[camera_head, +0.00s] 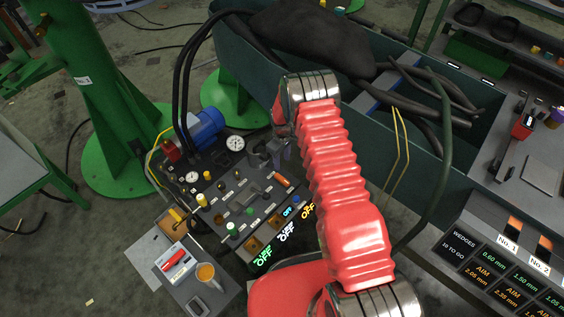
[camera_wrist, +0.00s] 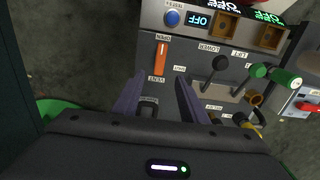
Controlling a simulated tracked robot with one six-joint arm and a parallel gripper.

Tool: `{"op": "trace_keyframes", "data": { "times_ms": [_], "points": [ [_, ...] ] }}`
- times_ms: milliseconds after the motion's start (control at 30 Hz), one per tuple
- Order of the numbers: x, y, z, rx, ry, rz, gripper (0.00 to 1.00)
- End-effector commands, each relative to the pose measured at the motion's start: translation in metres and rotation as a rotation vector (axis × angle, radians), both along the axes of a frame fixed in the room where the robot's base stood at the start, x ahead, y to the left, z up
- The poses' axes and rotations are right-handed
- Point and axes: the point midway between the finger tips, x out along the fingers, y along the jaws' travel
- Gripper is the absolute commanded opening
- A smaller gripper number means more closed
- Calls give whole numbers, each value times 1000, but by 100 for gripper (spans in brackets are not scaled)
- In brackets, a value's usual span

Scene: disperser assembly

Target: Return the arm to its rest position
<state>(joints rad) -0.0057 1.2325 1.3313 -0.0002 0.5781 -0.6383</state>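My arm shows in the head view as a red ribbed link with silver joints. My gripper (camera_head: 268,153) is small and dark there, partly lost against the control panel (camera_head: 222,200). In the wrist view my gripper (camera_wrist: 160,84) has its two dark fingers apart over the panel, with a gap between them. A dark knob or handle (camera_wrist: 149,108) shows between the fingers. I cannot see contact with it. An orange lever (camera_wrist: 161,56) lies just beyond the fingertips. A black-knobbed lever (camera_wrist: 219,64) is to the right.
A green trough (camera_head: 400,135) with hoses and a dark sack (camera_head: 310,38) is behind the arm. A blue motor (camera_head: 201,128) and gauges stand at the panel's back. A wedge rack (camera_head: 505,258) is at right. Green pillars (camera_head: 95,100) stand left.

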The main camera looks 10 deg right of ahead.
Motion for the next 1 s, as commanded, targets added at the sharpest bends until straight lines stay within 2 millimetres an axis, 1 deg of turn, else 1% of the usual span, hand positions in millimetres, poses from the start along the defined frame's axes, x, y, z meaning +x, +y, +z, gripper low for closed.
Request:
{"op": "trace_keyframes", "data": {
  "times_ms": [467,667,767,833,867,900,1000],
  "points": [
    [0,0,0,0,0,-1,39],
    [-3,0,0,0,14,-58,39],
    [-25,0,-7,-4,65,-111,39],
    [-44,0,-12,-8,103,-141,39],
    [-51,0,-12,-10,119,-155,39],
    [-61,0,-9,-13,139,-175,39],
    [-75,0,4,-19,165,-214,39]
  ]
}}
